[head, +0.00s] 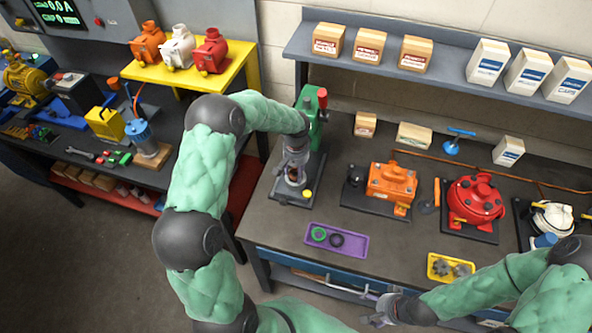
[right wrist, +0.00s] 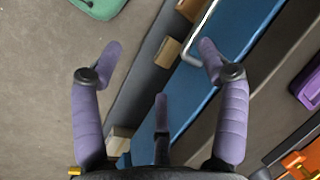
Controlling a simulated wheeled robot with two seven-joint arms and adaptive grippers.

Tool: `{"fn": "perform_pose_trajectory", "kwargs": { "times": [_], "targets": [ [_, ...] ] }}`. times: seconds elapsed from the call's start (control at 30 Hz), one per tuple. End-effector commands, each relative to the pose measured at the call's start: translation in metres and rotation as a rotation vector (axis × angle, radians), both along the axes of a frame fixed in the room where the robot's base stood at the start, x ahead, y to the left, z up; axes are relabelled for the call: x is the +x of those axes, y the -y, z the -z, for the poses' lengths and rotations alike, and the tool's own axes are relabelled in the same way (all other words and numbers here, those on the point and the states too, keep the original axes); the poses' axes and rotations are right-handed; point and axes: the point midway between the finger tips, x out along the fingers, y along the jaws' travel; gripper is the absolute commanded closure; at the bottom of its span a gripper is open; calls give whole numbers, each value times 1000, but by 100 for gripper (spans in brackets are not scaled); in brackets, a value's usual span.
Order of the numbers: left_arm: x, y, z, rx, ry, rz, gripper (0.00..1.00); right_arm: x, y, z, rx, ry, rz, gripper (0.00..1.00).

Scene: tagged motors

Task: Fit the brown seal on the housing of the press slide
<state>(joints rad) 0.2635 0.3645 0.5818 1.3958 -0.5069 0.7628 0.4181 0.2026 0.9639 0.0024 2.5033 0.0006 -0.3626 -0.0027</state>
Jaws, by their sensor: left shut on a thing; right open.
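The green press (head: 322,118) with a red handle knob stands on a dark base plate (head: 288,193) at the left of the grey bench. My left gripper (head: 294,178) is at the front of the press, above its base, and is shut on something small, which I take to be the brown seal. The fingers mostly hide it, so I cannot tell whether it touches the housing. The housing of the slide is also largely hidden by my gripper and arm. My right gripper (head: 377,318) is open and empty in front of the bench; its spread fingers show in the right wrist view (right wrist: 160,62).
A purple tray (head: 358,247) with a green ring (head: 319,234) and a dark ring (head: 337,240) lies near the bench's front edge. An orange motor (head: 391,182), a red motor (head: 475,200) and a yellow tray (head: 436,277) stand to the right. Boxes fill the upper shelf.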

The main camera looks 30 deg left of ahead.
Motion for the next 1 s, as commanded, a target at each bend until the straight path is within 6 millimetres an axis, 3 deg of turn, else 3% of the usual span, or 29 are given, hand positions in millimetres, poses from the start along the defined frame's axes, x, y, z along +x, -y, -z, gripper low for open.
{"fn": "perform_pose_trajectory", "kwargs": {
  "times": [0.9,0.93,1.0],
  "targets": [
    [0,0,15,0,0,0,79,0,0,13,0,0,0,25],
    [0,0,14,0,0,0,40,0,0,12,0,0,0,25],
    [0,0,14,0,0,0,21,0,0,12,0,0,0,25]
  ]
}}
